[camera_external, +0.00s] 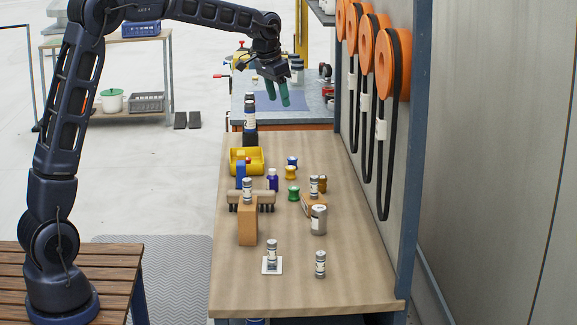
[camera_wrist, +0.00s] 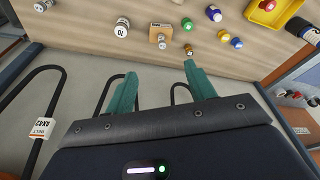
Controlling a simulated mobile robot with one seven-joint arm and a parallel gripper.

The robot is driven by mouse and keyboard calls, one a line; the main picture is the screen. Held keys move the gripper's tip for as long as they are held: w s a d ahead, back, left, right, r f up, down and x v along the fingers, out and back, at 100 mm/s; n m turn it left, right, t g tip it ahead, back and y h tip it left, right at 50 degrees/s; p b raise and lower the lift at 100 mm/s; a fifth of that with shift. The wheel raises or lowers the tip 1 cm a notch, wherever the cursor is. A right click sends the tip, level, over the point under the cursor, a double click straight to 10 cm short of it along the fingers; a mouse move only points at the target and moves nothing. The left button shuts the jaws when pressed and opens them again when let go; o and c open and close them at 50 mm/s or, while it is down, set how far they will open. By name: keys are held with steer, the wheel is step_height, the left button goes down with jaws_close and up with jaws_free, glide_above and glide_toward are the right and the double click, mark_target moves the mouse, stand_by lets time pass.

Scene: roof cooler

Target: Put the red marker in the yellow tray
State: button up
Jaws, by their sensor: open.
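The yellow tray (camera_external: 233,168) stands toward the far left of the wooden workbench; in the wrist view its yellow rim (camera_wrist: 262,20) shows at the top right. A small red item (camera_wrist: 268,5) is at the tray in the wrist view; I cannot tell whether it is the red marker. I can make out no other clear red marker on the bench. My gripper (camera_external: 279,93) hangs high beyond the tray, near the back table, with green fingers pointing down. In the wrist view its fingers (camera_wrist: 158,88) are spread with nothing between them.
The workbench (camera_external: 350,270) holds a cardboard-brown block (camera_external: 248,226), a brush (camera_external: 266,200), a silver can (camera_external: 318,220), several small spools and bottles. Orange reels (camera_external: 392,63) with black straps hang on the right wall. The bench's front right is clear.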

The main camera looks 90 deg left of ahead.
steer(key=s+d+r+m, duration=0.15)
steer(key=s+d, duration=0.25)
steer(key=d, duration=0.6)
steer(key=s+d+r+t, duration=0.15)
steer(key=s+d, duration=0.25)
steer(key=d, duration=0.5)
steer(key=s+d+r+m+g, duration=0.1)
steer(key=s+d+r, duration=0.25)
steer(key=d, duration=0.65)
steer(key=s+d+f+m, duration=0.1)
steer(key=s+d+f, duration=0.2)
steer(key=s+d, duration=0.2)
steer(key=s+d+f+m+t+h, duration=0.1)
steer(key=s+d+f, duration=0.2)
steer(key=s, duration=0.6)
steer(key=s+d+f+m, duration=0.1)
steer(key=s+d+f, duration=0.2)
steer(key=s+d, duration=0.4)
steer(key=shift+s+d+t, duration=0.25)
steer(key=shift+d+t, duration=0.1)
steer(key=shift+d, duration=0.2)
